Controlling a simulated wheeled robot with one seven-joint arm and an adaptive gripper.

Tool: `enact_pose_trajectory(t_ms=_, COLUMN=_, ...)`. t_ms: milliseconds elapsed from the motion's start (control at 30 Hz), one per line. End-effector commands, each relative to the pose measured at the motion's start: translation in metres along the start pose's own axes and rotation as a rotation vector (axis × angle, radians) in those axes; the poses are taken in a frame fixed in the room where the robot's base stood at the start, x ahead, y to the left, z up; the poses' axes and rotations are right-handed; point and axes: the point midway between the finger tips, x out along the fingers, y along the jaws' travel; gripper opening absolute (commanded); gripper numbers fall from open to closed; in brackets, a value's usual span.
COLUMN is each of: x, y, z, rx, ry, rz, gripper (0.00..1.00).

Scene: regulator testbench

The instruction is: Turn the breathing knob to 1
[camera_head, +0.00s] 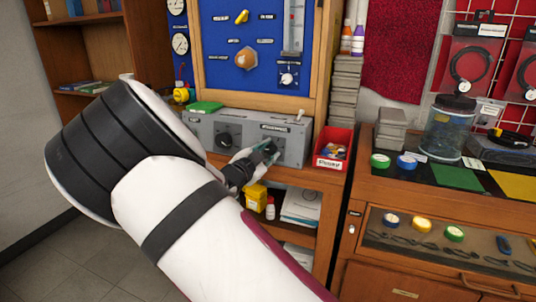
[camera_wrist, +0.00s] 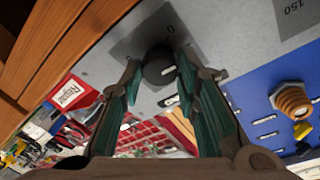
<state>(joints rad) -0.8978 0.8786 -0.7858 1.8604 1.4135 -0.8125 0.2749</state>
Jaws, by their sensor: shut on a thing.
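A grey control box (camera_head: 205,128) stands on the wooden bench and carries dark round knobs on its front. The left knob (camera_head: 225,140) is clear of my gripper. My gripper (camera_head: 268,149) is at the right knob, mostly covering it in the head view. In the wrist view, my gripper's teal-padded fingers (camera_wrist: 159,70) are shut on this black knob (camera_wrist: 157,66), one on each side. A "0" shows on the dark plate beside it. I cannot read the knob's setting or see a "1".
A red bin (camera_head: 333,146) stands right of the box, and a green item (camera_head: 205,107) lies on its top. A blue gauge board (camera_head: 225,75) rises behind. Below is an open shelf with a yellow container (camera_head: 256,196).

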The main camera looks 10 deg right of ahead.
Motion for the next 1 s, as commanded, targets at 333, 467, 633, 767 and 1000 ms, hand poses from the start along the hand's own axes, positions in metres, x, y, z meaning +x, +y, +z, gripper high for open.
enact_pose_trajectory(t_ms=333, x=0.0, y=-0.0004, z=-0.0002, rx=0.154, ry=0.0, rz=0.031, gripper=0.01)
enact_pose_trajectory(t_ms=467, x=0.0, y=-0.0003, z=-0.0002, rx=0.175, ry=0.0, rz=0.036, gripper=0.01)
enact_pose_trajectory(t_ms=633, x=-0.0001, y=-0.0002, z=0.0001, rx=0.184, ry=0.0, rz=0.038, gripper=0.01)
enact_pose_trajectory(t_ms=767, x=-0.0002, y=-0.0002, z=0.0002, rx=0.184, ry=0.0, rz=0.038, gripper=0.01)
enact_pose_trajectory(t_ms=1000, x=-0.0002, y=-0.0002, z=0.0002, rx=0.183, ry=0.0, rz=0.038, gripper=0.49)
